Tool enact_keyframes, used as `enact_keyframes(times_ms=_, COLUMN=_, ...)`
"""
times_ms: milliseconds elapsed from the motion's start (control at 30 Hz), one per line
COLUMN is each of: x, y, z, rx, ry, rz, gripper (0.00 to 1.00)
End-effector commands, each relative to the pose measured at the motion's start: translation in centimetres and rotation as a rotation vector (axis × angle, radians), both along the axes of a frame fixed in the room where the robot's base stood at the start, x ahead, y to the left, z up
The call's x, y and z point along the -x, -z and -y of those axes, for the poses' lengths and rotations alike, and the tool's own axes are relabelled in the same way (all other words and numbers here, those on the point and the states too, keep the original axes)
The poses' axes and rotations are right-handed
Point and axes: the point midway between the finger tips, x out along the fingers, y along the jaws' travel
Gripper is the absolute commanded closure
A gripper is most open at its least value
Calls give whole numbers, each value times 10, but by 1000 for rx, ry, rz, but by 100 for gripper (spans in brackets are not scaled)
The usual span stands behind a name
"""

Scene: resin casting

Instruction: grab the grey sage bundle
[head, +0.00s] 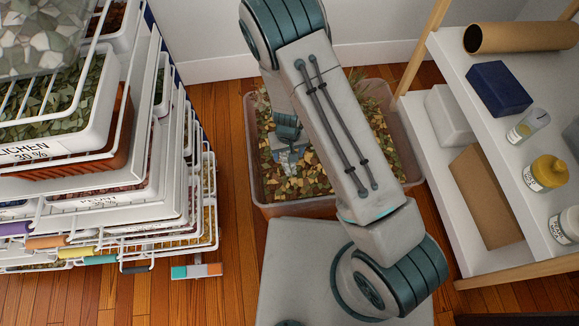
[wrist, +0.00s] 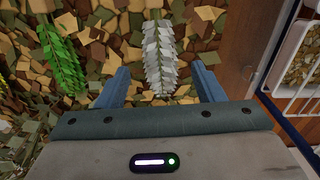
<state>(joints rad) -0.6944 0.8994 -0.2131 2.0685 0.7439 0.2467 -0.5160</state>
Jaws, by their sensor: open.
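The grey sage bundle (wrist: 160,60) shows in the wrist view as a pale grey-white leafy spike, lying on brown and tan flakes. Its lower end lies between the two blue fingers of my gripper (wrist: 156,88), which are spread apart with a gap on each side of it. I cannot tell how far above the bundle the fingers are. In the head view my gripper (head: 290,153) is down inside a large translucent bin (head: 290,208) filled with flakes. My arm hides part of the bin, and I cannot make out the bundle there.
A green leafy sprig (wrist: 62,58) lies left of the bundle. The bin's wall is close on the right in the wrist view. A wire rack of labelled trays (head: 100,205) stands left of the bin, and a shelf with jars (head: 546,172) stands right.

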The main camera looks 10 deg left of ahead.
Motion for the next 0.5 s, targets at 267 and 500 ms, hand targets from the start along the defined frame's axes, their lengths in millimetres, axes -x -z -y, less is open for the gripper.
enact_keyframes(times_ms=267, x=4, y=40, z=2, rx=1, ry=1, rz=-2, gripper=38)
enact_keyframes(times_ms=500, x=4, y=44, z=2, rx=0, ry=0, rz=-1, gripper=38)
